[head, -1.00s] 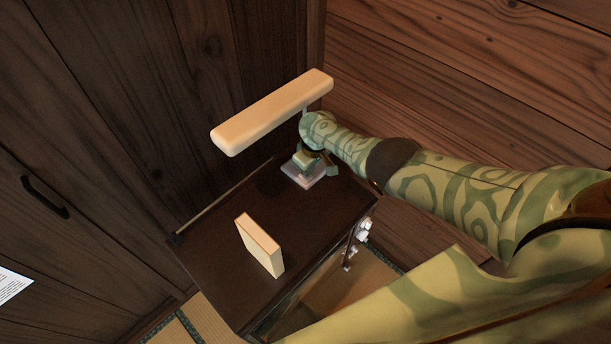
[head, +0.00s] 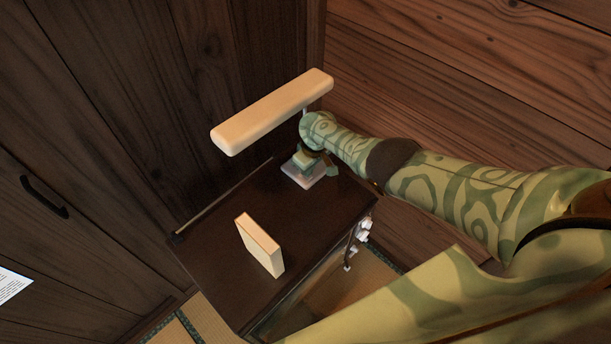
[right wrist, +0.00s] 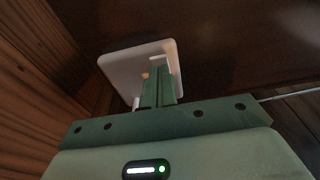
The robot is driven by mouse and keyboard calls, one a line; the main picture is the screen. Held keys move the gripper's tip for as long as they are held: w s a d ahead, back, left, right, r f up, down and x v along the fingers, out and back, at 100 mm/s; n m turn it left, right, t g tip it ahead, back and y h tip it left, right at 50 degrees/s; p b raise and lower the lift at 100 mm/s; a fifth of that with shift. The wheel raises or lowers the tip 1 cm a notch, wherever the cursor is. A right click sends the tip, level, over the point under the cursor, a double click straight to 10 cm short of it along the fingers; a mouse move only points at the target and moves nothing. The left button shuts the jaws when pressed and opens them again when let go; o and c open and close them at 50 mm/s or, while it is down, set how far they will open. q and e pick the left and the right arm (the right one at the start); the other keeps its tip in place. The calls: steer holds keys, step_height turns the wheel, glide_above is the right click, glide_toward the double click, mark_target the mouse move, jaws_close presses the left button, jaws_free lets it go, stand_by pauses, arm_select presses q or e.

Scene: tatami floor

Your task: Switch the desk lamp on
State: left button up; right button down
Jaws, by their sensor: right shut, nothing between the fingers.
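The desk lamp has a long cream bar-shaped head (head: 272,112) over the back of a dark cabinet top. Its pale square base (head: 303,178) stands on that top and is partly covered by my right gripper (head: 304,164). The right gripper is shut and empty, with its fingers over the base. In the right wrist view the shut fingers (right wrist: 158,85) reach over the base (right wrist: 125,68), beside a small orange spot (right wrist: 145,75). I cannot tell whether the fingertips touch the base. I cannot tell whether the lamp is lit. My left gripper is not in view.
The dark cabinet (head: 215,265) has a cream block (head: 260,245) standing on its top and a rail (head: 215,208) along its left edge. White objects (head: 364,230) are at its right side. Wooden walls close in behind and to the left.

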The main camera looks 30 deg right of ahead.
mark_target(309, 178)
steer(key=shift+f+b, duration=0.6)
steer(key=shift+f, duration=0.2)
steer(key=shift+r, duration=0.1)
step_height(309, 178, up, 7)
steer(key=p, duration=0.6)
stand_by(0.6)
